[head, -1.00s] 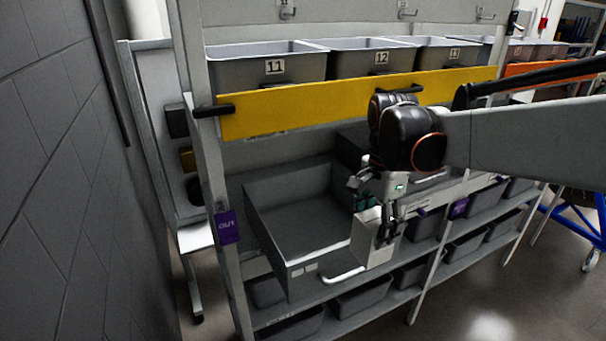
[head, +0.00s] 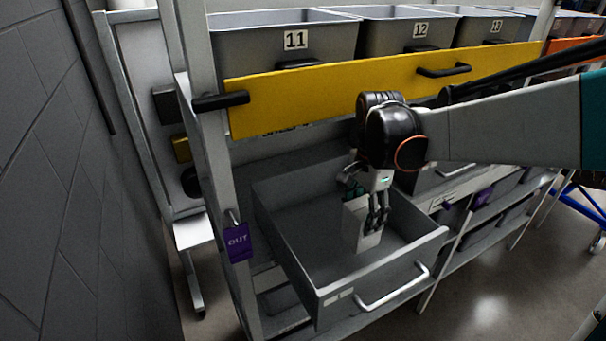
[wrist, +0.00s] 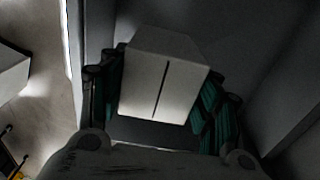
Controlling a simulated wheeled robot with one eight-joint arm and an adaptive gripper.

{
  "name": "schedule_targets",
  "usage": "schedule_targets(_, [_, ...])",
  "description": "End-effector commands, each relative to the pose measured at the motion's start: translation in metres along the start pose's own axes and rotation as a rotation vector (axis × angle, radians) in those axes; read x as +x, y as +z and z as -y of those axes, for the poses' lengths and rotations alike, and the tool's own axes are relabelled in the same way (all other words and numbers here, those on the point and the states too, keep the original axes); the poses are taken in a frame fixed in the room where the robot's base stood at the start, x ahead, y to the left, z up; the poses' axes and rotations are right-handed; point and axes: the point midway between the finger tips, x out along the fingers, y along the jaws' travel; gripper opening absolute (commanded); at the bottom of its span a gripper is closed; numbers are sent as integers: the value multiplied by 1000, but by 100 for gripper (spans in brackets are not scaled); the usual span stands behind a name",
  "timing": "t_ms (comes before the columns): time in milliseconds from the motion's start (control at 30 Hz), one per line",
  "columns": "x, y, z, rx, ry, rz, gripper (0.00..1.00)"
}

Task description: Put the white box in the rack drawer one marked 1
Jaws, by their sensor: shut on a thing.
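The white box (head: 358,226) is held upright in my gripper (head: 376,218), over the inside of an open grey drawer (head: 322,293) of the rack. In the wrist view the white box (wrist: 163,75) sits between the teal-padded fingers of my gripper (wrist: 160,105). The drawer is pulled out and shows a bare floor around the box. I cannot tell whether the box's bottom touches the drawer floor. No number 1 is readable on the drawer; small pale labels (head: 338,297) are on its front beside a metal handle (head: 394,288).
A yellow bar (head: 330,95) with black handles crosses the rack above the drawer. Grey bins marked 11 (head: 295,62), 12 and 13 stand above it. A purple OUT tag (head: 237,242) hangs on the left post. A grey wall (head: 70,180) is at the left.

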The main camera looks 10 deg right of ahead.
Motion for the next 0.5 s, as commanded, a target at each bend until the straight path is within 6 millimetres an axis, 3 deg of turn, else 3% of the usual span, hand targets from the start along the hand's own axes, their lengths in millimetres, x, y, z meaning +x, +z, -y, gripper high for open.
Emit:
schedule_targets(267, [18, 0, 1, -1, 0, 0, 15])
schedule_targets(500, [48, 0, 1, -1, 0, 0, 15])
